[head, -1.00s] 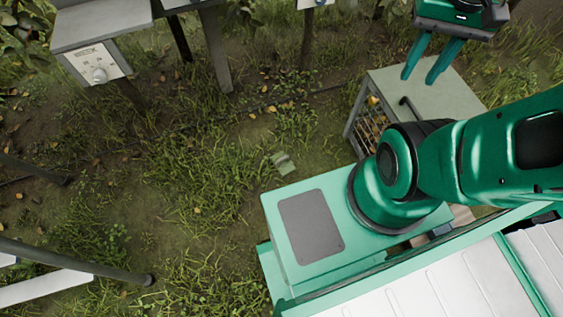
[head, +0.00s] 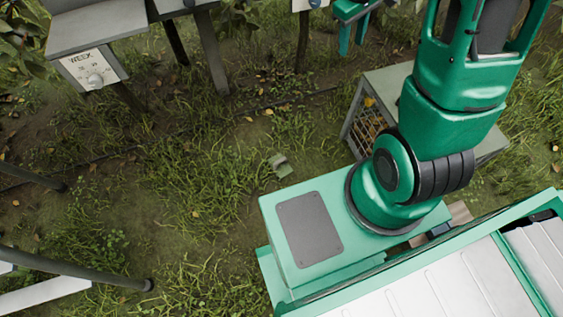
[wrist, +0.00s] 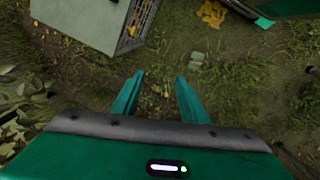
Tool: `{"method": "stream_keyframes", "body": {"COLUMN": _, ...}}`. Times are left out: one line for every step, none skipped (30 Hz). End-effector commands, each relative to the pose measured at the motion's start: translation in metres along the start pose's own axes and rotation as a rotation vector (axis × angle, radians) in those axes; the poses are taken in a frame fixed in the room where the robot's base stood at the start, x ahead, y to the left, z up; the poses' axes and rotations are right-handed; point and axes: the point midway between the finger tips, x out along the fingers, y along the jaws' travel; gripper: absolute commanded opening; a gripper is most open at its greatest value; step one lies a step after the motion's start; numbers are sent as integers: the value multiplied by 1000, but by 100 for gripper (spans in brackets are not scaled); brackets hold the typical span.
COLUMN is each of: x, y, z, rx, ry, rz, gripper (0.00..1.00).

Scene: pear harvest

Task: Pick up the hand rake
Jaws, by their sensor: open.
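I cannot make out a hand rake for certain in the views now. My gripper (head: 353,42) is at the top of the head view, its two green fingers pointing down. The fingers also show in the wrist view (wrist: 159,77), spread apart with only grass and soil between them, so it is open and empty. A grey-topped crate (head: 385,85) with wire mesh sides stands right of the gripper in the head view; my arm covers part of its top. In the wrist view the crate (wrist: 85,22) is at the upper left, apart from the fingers.
A small grey-green object (head: 281,165) lies on the grass; it also shows in the wrist view (wrist: 197,58). Metal bars (head: 70,265) cross the lower left. Open grass lies between.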

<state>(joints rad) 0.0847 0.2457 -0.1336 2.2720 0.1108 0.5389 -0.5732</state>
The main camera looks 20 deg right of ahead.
Motion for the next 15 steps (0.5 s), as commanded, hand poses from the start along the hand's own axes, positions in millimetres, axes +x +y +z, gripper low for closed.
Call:
{"method": "stream_keyframes", "body": {"x": 20, "y": -2, "z": -15, "rx": -57, "ry": -3, "rz": 1, "gripper": 40}}
{"method": "stream_keyframes", "body": {"x": 30, "y": -3, "z": -24, "rx": -91, "ry": 1, "rz": 4, "gripper": 40}}
{"method": "stream_keyframes", "body": {"x": 43, "y": -4, "z": -35, "rx": -137, "ry": 5, "rz": 7, "gripper": 40}}
{"method": "stream_keyframes", "body": {"x": 54, "y": -6, "z": -42, "rx": -171, "ry": 7, "rz": 8, "gripper": 40}}
{"method": "stream_keyframes", "body": {"x": 64, "y": -8, "z": -51, "rx": -206, "ry": 12, "rz": 11, "gripper": 40}}
{"method": "stream_keyframes", "body": {"x": 79, "y": -11, "z": -61, "rx": -251, "ry": 16, "rz": 13, "gripper": 40}}
{"method": "stream_keyframes", "body": {"x": 90, "y": -13, "z": -68, "rx": -284, "ry": 19, "rz": 15, "gripper": 40}}
{"method": "stream_keyframes", "body": {"x": 102, "y": -16, "z": -76, "rx": -318, "ry": 23, "rz": 16, "gripper": 40}}
{"method": "stream_keyframes", "body": {"x": 117, "y": -20, "z": -85, "rx": -363, "ry": 28, "rz": 18, "gripper": 40}}
{"method": "stream_keyframes", "body": {"x": 129, "y": -23, "z": -91, "rx": -397, "ry": 32, "rz": 20, "gripper": 40}}
{"method": "stream_keyframes", "body": {"x": 141, "y": -27, "z": -97, "rx": -431, "ry": 36, "rz": 20, "gripper": 40}}
{"method": "stream_keyframes", "body": {"x": 157, "y": -33, "z": -106, "rx": -476, "ry": 42, "rz": 21, "gripper": 40}}
{"method": "stream_keyframes", "body": {"x": 169, "y": -37, "z": -111, "rx": -509, "ry": 47, "rz": 22, "gripper": 40}}
{"method": "stream_keyframes", "body": {"x": 182, "y": -42, "z": -116, "rx": -542, "ry": 51, "rz": 22, "gripper": 40}}
{"method": "stream_keyframes", "body": {"x": 199, "y": -48, "z": -123, "rx": -586, "ry": 57, "rz": 22, "gripper": 40}}
